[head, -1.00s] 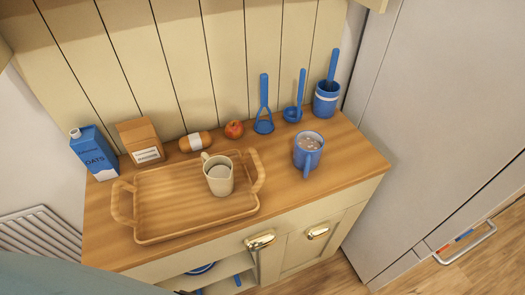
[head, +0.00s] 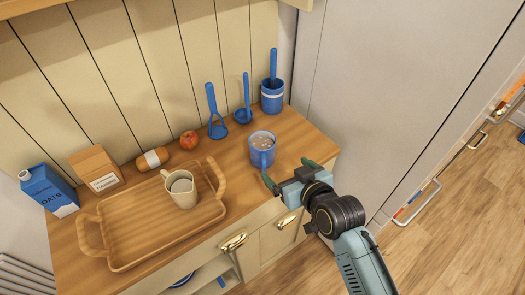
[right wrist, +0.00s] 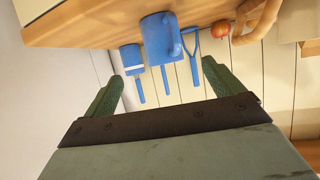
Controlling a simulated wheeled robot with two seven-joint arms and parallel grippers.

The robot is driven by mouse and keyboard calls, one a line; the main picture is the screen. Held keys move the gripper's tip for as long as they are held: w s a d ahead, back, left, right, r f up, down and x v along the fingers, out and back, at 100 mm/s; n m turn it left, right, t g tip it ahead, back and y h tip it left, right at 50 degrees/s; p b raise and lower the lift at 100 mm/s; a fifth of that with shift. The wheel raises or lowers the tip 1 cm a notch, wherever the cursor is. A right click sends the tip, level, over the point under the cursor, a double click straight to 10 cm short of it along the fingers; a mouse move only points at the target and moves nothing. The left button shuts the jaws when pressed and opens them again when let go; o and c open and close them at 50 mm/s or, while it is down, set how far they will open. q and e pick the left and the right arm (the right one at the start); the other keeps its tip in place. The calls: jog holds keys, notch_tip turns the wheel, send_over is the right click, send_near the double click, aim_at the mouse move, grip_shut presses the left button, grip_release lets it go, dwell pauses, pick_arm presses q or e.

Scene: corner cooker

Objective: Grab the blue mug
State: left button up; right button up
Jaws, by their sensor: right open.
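The blue mug (head: 262,150) stands upright on the wooden counter, right of the tray, with a drink inside and its handle toward the front. It also shows in the right wrist view (right wrist: 158,40), upside down in that picture, ahead of the fingers. My right gripper (head: 288,171) is open and empty at the counter's front edge, just in front and to the right of the mug. In the right wrist view its two green fingers (right wrist: 160,80) are spread wide apart, with nothing between them. My left gripper is not in view.
A wooden tray (head: 115,262) holding a cream cup (head: 181,190) lies left of the mug. Behind stand a blue masher (head: 216,122), a ladle (head: 243,113), a blue utensil pot (head: 272,97) and an apple (head: 189,140). A tall grey cabinet (head: 390,90) bounds the right.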

aim_at(269, 149)
jog(key=w+a, duration=0.1)
jog(key=w, duration=0.1)
jog(key=w+a, duration=0.1)
jog(key=w, duration=0.1)
jog(key=w+a+b, duration=0.1)
jog(key=w, duration=0.2)
jog(key=shift+a+f, duration=0.35)
jog(key=shift+f, duration=0.05)
jog(key=shift+r+b+x, duration=0.15)
jog(key=shift+r+x, duration=0.1)
jog(key=shift+x, duration=1.05)
jog(key=shift+r+b+x, duration=0.15)
jog(key=shift+r+x, duration=0.05)
jog(key=shift+x, duration=1.05)
jog(key=shift+w+a, duration=0.15)
jog(key=c, duration=1.2)
jog(key=shift+c, duration=0.2)
jog(key=shift+r, duration=0.2)
